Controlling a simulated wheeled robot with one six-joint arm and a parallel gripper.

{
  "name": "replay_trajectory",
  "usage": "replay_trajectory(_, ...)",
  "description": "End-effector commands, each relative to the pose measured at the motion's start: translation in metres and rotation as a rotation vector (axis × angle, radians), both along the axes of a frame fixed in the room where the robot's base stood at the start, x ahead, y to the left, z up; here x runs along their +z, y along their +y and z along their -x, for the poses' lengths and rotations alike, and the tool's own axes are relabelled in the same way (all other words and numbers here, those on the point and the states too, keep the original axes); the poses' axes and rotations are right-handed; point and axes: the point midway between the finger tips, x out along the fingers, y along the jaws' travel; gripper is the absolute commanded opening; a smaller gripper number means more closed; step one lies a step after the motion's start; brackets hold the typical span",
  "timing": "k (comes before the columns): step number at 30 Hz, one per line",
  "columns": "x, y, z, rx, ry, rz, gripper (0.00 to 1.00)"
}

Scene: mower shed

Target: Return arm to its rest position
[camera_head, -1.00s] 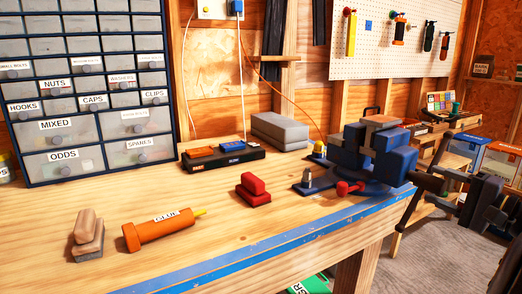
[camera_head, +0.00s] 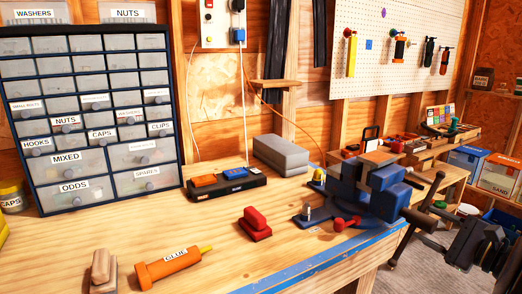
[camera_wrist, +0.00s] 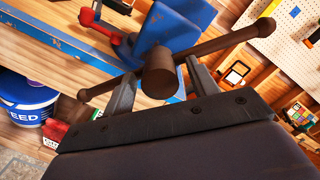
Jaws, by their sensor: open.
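My gripper (camera_head: 452,222) is at the right of the head view, beside the blue bench vise (camera_head: 385,190) at the workbench's right end. In the wrist view my gripper (camera_wrist: 162,68) has its two dark fingers apart and nothing clamped. The vise's brown screw end (camera_wrist: 158,74) and its crossbar (camera_wrist: 225,40) show in the gap between the fingers and across them. I cannot tell whether they touch. The crossbar also shows in the head view (camera_head: 430,190), close to the fingers.
A lower shelf (camera_head: 455,178) and boxes (camera_head: 500,172) stand at right.

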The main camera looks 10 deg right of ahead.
Motion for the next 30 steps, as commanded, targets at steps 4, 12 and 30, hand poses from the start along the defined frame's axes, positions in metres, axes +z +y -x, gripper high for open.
replay_trajectory(4,0.0049,-0.0001,-0.0001,0.0,0.055,-0.11,0.56)
replay_trajectory(12,0.0051,0.0001,0.0,0.0,0.158,-0.313,0.56)
replay_trajectory(30,0.0023,0.0005,0.0003,0.0,0.373,-0.74,0.56)
